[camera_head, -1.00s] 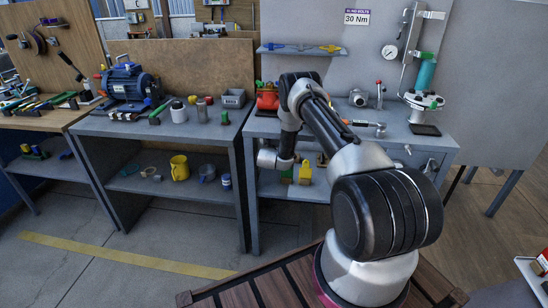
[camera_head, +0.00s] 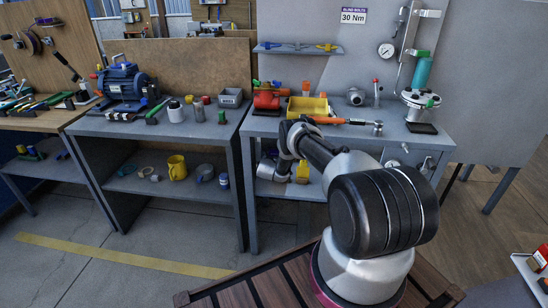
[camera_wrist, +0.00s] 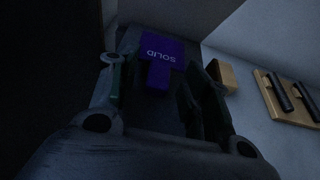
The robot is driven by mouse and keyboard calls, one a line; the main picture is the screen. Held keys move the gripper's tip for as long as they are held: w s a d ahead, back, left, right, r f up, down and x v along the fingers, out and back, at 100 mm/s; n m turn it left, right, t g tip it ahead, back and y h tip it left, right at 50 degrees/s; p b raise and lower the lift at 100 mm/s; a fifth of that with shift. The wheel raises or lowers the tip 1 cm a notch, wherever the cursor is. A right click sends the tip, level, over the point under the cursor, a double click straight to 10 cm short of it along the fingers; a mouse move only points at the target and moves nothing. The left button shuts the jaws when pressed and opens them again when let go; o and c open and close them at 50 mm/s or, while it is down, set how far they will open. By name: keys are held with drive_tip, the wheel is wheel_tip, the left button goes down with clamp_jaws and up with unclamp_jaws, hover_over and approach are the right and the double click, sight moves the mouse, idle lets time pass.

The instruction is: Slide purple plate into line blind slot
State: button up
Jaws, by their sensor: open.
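The purple plate (camera_wrist: 162,55), marked "SOLID", shows in the wrist view with its narrow tab pointing toward my gripper (camera_wrist: 152,88). The gripper is open, with one finger on each side of the tab. I cannot tell whether either finger touches it. A red pipe fitting (camera_head: 267,98) stands on the bench top, but I cannot make out the line blind slot.
A yellow tray (camera_head: 308,106) and an orange-handled wrench (camera_head: 330,121) lie on the right bench top. A yellow block (camera_wrist: 222,74) and a wooden holder with black handles (camera_wrist: 287,100) are right of the gripper. The bench top edge overhangs the shelf.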

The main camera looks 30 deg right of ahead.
drive_tip(key=shift+x, duration=0.95)
drive_tip(key=shift+c, duration=0.4)
clamp_jaws()
drive_tip(key=shift+r, duration=0.15)
